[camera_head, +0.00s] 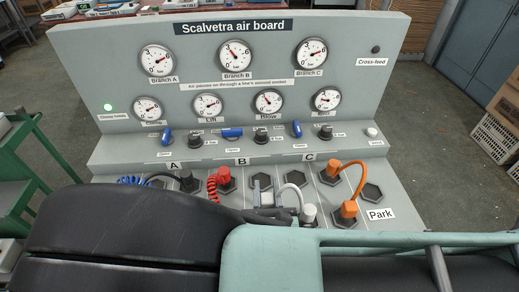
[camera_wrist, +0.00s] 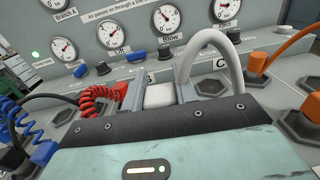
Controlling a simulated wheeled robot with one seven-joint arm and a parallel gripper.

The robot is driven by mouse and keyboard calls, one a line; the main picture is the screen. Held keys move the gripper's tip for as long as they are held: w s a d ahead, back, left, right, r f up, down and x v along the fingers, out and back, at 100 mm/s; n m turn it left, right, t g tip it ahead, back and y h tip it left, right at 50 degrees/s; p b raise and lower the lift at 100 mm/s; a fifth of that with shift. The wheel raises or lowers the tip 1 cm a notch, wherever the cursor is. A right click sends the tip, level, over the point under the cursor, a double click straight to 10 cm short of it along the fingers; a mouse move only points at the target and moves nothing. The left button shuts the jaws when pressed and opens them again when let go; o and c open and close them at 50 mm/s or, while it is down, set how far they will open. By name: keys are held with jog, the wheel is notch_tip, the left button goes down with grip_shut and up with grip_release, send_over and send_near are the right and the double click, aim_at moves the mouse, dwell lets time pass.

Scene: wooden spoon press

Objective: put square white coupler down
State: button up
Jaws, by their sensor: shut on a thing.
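My gripper (camera_wrist: 158,90) is shut on the square white coupler (camera_wrist: 160,95), which shows as a pale block between the two grey fingers in the wrist view. The fingers are over the sloped lower deck of the air board, near label B. In the head view the gripper (camera_head: 268,205) stands right of the red coupler (camera_head: 223,177), and the held coupler is mostly hidden. A white hose (camera_wrist: 215,38) arches to the right of the fingers. A pale fitting (camera_head: 308,213) stands at its right end. I cannot tell whether the coupler touches a socket.
Orange couplers (camera_head: 349,209) joined by an orange hose stand right, beside the Park label (camera_head: 380,214). An empty hexagonal socket (camera_head: 372,192) is at the right. Red and blue coiled hoses lie left. Gauges and blue levers line the panel (camera_head: 375,90) behind.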

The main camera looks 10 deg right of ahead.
jog(key=w+r+y, duration=0.1)
jog(key=w+r, duration=0.2)
jog(key=w, duration=1.1)
jog(key=shift+n, duration=0.3)
jog(key=shift+d+f+p, duration=0.2)
jog(key=shift+f+p, duration=0.45)
jog(key=shift+f, duration=4.05)
jog(key=shift+f, duration=0.1)
jog(key=shift+f, duration=0.1)
jog(key=o, duration=1.1)
jog(key=shift+c, duration=0.2)
